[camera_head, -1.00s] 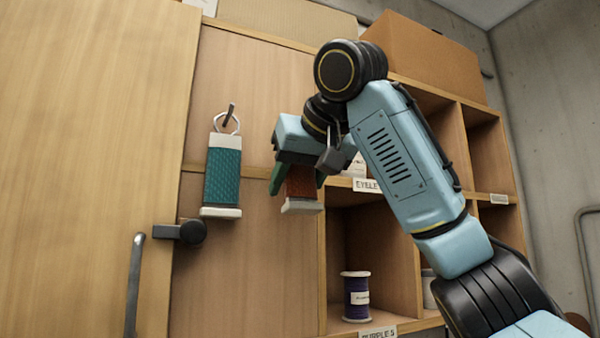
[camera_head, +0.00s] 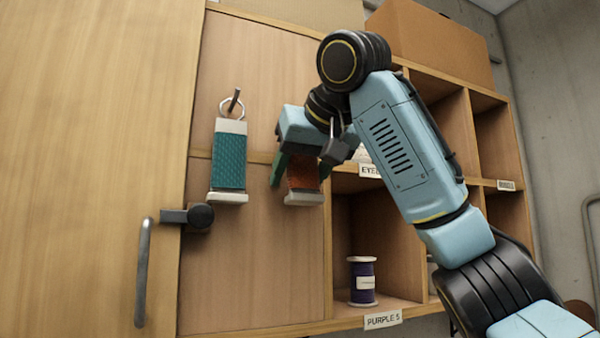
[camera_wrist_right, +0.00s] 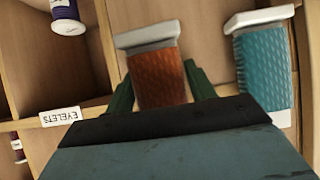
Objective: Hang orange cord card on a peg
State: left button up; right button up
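The orange cord card (camera_head: 303,177) has reddish-orange cord and a pale end bar. It hangs down from my right gripper (camera_head: 299,172) in front of the wooden back panel. In the right wrist view, the green fingers flank the orange cord card (camera_wrist_right: 158,80) closely on both sides. My right gripper is shut on it. Its upper end and any ring are hidden by the gripper. A peg (camera_head: 235,95) to the left carries a teal cord card (camera_head: 229,160) by a metal ring. Any peg behind my gripper is hidden. My left gripper is not in view.
A wooden door (camera_head: 90,150) with a metal handle (camera_head: 143,270) and a dark latch (camera_head: 195,216) stands at left. Cubbies at right hold a purple spool (camera_head: 362,282) above a label. A cardboard box (camera_head: 430,45) sits on top. The teal card is close beside my gripper.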

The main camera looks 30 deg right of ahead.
jog(key=shift+o, duration=1.4)
jog(key=b+v, duration=0.3)
jog(key=v, duration=1)
jog(key=shift+s, duration=0.25)
